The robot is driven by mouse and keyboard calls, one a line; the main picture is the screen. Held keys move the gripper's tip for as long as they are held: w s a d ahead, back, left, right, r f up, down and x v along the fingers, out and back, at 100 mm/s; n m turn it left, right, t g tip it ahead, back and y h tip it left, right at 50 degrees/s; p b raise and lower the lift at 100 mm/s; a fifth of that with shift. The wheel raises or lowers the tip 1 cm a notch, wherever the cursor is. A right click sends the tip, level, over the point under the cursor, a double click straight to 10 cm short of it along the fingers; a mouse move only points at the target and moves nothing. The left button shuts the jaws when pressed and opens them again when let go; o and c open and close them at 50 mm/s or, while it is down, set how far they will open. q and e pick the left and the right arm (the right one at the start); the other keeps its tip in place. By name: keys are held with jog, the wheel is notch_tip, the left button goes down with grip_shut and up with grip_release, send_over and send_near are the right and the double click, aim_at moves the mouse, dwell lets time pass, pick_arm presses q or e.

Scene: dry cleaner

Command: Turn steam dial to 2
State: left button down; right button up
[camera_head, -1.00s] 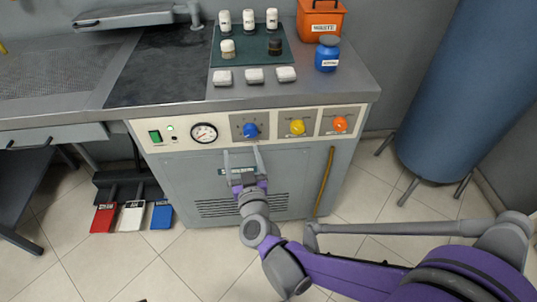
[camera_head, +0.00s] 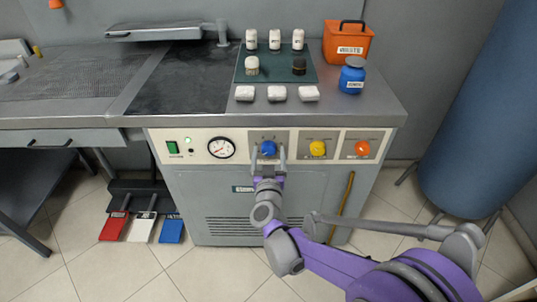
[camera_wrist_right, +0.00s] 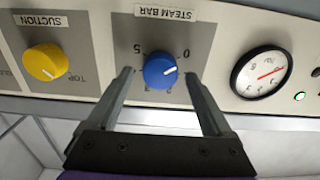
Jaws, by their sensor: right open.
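The steam dial is a blue knob (camera_head: 268,149) on the cabinet's front panel, left of a yellow and an orange knob. The right wrist view shows it upside down, as a blue knob (camera_wrist_right: 160,71) beside a "STEAM BAR" label with numbers 0 and 5 readable. Its white pointer line points right, roughly toward the 0 side. My right gripper (camera_head: 268,159) is open, with one fingertip on each side of the knob. In the wrist view the gripper (camera_wrist_right: 157,75) shows gaps between both fingers and the knob. My left gripper is out of view.
The yellow suction knob (camera_wrist_right: 46,62) is close beside one finger. A pressure gauge (camera_head: 221,148) and green switch (camera_head: 173,148) are on the other side. The orange knob (camera_head: 362,148) is farther right. Above, the worktop holds jars, white blocks and an orange box (camera_head: 347,43).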

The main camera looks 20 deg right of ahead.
jog(key=shift+w, duration=0.1)
grip_shut()
dwell(0.4)
jog(key=shift+m, duration=0.3)
jog(key=m, duration=0.3)
jog(key=shift+d+m+p, duration=0.1)
jog(key=shift+m+p, duration=0.2)
jog(key=shift+p, duration=0.1)
jog(key=m, duration=0.5)
jog(key=shift+d+p, duration=0.1)
jog(key=shift+p, duration=0.25)
jog(key=m, duration=0.5)
jog(key=shift+f+m+p, duration=0.15)
jog(key=shift+m+p, duration=0.15)
jog(key=shift+m, duration=0.1)
jog(key=shift+f+m, duration=0.1)
jog(key=shift+m, duration=2.2)
jog(key=shift+p, duration=0.3)
